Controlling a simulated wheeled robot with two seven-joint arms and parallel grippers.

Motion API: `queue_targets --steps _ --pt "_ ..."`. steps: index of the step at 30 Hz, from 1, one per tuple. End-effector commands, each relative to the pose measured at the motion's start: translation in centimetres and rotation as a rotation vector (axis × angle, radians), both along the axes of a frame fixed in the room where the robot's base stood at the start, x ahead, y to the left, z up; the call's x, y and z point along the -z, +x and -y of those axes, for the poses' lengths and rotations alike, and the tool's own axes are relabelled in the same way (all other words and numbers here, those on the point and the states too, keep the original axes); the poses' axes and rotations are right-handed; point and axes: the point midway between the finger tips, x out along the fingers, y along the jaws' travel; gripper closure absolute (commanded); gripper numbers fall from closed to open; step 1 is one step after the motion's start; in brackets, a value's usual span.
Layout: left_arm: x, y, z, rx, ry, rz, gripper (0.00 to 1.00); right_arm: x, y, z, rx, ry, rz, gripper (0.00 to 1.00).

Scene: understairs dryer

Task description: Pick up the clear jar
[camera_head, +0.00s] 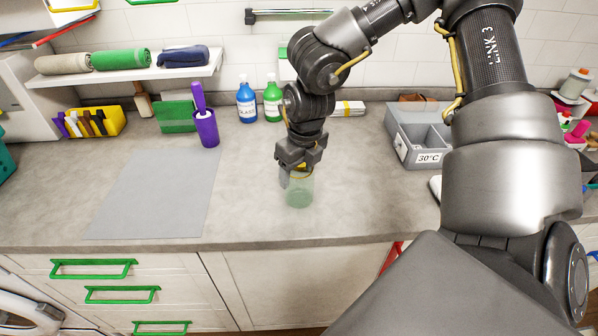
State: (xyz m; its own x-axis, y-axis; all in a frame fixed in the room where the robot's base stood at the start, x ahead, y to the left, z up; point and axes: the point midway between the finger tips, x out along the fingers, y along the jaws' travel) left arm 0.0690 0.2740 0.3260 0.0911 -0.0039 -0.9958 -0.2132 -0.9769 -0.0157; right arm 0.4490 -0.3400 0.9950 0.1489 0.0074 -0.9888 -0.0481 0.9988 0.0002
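The clear jar (299,193), a greenish see-through vessel, stands on the grey worktop near its front edge, in the middle of the head view. My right gripper (300,172) points down over the jar, with its fingers at the jar's upper part. The gripper hides the jar's top, and I cannot tell whether the fingers press on it or are apart from it. My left gripper is not in view.
A grey mat (155,195) lies left of the jar. Behind stand a purple brush holder (205,128), a blue bottle (247,103) and a green bottle (272,102). A grey divided bin (420,135) is at the right. The worktop around the jar is clear.

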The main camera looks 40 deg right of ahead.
Motion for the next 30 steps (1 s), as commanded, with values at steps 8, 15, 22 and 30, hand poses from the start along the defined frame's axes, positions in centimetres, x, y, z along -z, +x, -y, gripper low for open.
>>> queue_targets --steps 8,15,22,30 --pt "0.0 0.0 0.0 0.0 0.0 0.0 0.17 -0.1 0.0 0.0 0.0 0.0 0.001 0.64" --pt "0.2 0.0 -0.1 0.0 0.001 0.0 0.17 -0.7 0.1 0.0 -0.001 0.0 0.003 0.64" --pt "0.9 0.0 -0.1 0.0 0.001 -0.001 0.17 -4.1 0.2 0.0 0.0 -0.002 0.008 0.64" --pt "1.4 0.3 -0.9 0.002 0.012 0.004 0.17 -8.9 0.1 0.0 0.0 -0.002 0.004 0.64"
